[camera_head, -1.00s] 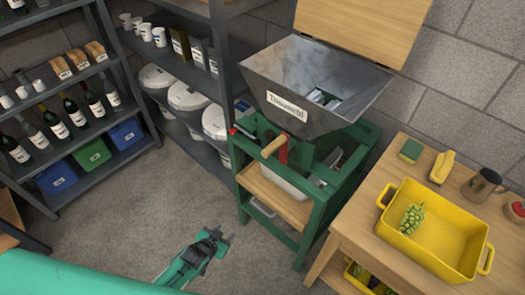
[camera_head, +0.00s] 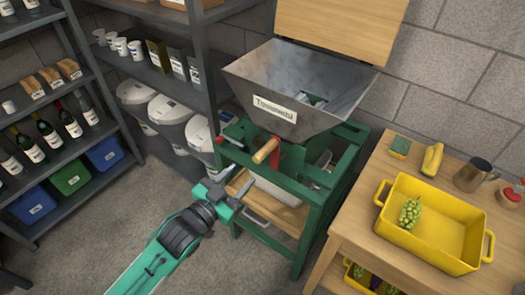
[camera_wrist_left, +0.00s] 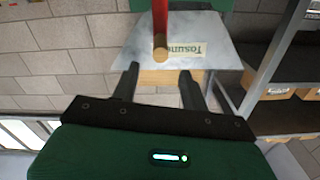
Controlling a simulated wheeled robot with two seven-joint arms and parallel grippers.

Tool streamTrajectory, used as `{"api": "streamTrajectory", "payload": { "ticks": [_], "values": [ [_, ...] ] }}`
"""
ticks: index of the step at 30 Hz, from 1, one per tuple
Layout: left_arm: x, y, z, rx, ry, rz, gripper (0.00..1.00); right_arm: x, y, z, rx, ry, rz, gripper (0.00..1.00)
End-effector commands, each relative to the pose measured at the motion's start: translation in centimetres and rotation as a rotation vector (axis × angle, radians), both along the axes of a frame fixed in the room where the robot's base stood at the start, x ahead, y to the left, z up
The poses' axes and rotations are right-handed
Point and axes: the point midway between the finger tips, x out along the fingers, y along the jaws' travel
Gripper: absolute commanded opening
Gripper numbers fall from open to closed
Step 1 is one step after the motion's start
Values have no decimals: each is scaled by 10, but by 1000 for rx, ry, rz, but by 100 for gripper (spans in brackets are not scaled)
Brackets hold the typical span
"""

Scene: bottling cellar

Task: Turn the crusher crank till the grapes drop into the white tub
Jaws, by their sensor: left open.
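The crusher has a grey metal hopper (camera_head: 290,95) on a green frame (camera_head: 318,205). Its crank has a wooden handle (camera_head: 265,151) on a red arm (camera_head: 275,158) at the front. In the left wrist view the handle (camera_wrist_left: 160,54) points at the camera, just beyond the fingertips and between their lines. My left gripper (camera_head: 238,179) is open and empty, below and left of the handle and apart from it; its two fingers (camera_wrist_left: 159,70) show in the wrist view. The white tub (camera_head: 280,190) sits under the hopper, partly hidden by the frame. No grapes show in the hopper.
A wooden table (camera_head: 345,215) at right holds a yellow crate (camera_head: 440,250) with green grapes (camera_head: 410,212), a sponge (camera_head: 400,146) and a metal jug (camera_head: 474,175). Dark shelves (camera_head: 195,60) with white buckets stand close left of the crusher. Floor at front is clear.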

Motion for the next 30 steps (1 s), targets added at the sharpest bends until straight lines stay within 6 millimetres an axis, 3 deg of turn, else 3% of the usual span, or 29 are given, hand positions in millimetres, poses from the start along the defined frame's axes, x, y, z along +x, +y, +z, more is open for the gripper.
{"api": "streamTrajectory", "payload": {
  "ticks": [9, 15, 29, 30],
  "values": [
    [55, -40, 4, -2, -1, 1, 45, 0, 0, 19, 0, 1, 0, 0],
    [79, -57, 2, -1, 0, 2, 45, -1, 1, 25, 1, 1, 0, 0],
    [90, -65, 0, 0, 0, 1, 45, -1, 5, 27, 5, 1, -2, 0],
    [90, -65, 0, 0, 0, 1, 41, -1, 5, 27, 5, 1, -2, 0]
  ]
}}
